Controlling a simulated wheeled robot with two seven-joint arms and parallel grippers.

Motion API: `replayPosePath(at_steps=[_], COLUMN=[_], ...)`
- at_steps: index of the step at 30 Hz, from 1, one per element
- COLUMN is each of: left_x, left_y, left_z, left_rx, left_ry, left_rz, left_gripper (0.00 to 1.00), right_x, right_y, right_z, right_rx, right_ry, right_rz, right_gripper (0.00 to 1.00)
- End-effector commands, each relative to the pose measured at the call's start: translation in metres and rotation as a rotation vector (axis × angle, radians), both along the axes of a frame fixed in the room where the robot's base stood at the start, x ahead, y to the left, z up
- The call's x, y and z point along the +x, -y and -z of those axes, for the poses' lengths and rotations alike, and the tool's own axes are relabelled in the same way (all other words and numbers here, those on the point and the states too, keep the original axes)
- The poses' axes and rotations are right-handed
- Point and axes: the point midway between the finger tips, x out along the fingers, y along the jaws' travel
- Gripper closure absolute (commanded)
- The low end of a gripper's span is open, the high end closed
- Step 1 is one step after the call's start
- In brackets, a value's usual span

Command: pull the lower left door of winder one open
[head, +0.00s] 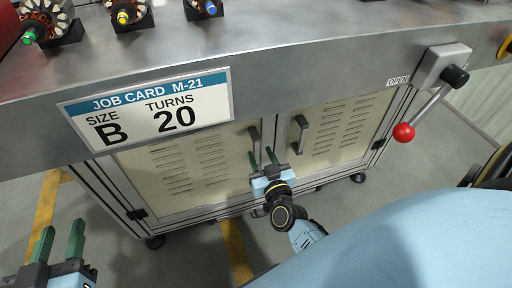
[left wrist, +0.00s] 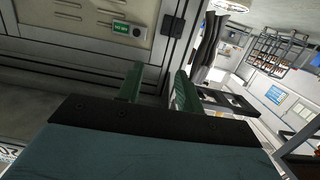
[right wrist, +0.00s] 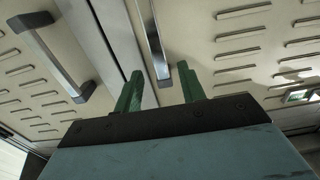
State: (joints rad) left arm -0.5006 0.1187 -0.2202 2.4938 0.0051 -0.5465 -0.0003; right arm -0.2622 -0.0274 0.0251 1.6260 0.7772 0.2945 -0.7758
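The cabinet's cream left door (head: 185,170) has vent slots and a dark upright bar handle (head: 254,134) near its inner edge. It looks shut, as does the right door (head: 340,130), with its own handle (head: 301,133). My right gripper (head: 263,159) is open just below the left door's handle. In the right wrist view one bar handle (right wrist: 157,45) lies between the green fingers (right wrist: 158,88), nearer the right one; contact cannot be told. The other handle (right wrist: 55,60) is further left. My left gripper (head: 59,245) is open and empty, low at the left; its fingers show in the left wrist view (left wrist: 158,88).
A steel worktop edge with a job card (head: 150,108) overhangs the doors. A red-knobbed lever (head: 404,131) sticks out at the right. Armatures (head: 128,12) stand on the worktop. Open floor (head: 190,250) with yellow lines lies in front.

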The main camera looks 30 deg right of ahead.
Motion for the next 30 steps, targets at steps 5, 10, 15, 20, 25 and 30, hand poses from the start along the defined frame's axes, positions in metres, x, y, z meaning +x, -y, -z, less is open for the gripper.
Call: replayPosePath(at_steps=[5, 10, 15, 20, 25, 30], left_x=[0.002, 0.001, -0.002, -0.002, -0.002, -0.002], left_y=[0.007, 0.010, 0.011, 0.011, 0.011, 0.011], left_z=[-0.026, -0.048, -0.060, -0.063, -0.063, -0.063], left_rx=[-0.050, -0.088, -0.109, -0.114, -0.114, -0.113], left_ry=[0.166, 0.287, 0.355, 0.372, 0.372, 0.372], left_rz=[0.013, 0.021, 0.025, 0.026, 0.026, 0.026], left_gripper=[0.64, 0.64, 0.64, 0.64, 0.64, 0.64], right_x=[0.023, 0.037, 0.045, 0.047, 0.047, 0.047], right_y=[0.005, 0.009, 0.010, 0.011, 0.011, 0.011], right_z=[0.001, 0.001, 0.001, 0.001, 0.000, 0.000], right_rx=[0.002, 0.001, 0.000, 0.000, 0.000, 0.000], right_ry=[0.001, 0.000, -0.002, -0.002, -0.002, -0.001], right_rz=[0.000, 0.001, -0.001, -0.001, -0.001, -0.001], right_gripper=[0.60, 0.60, 0.60, 0.60, 0.60, 0.80])
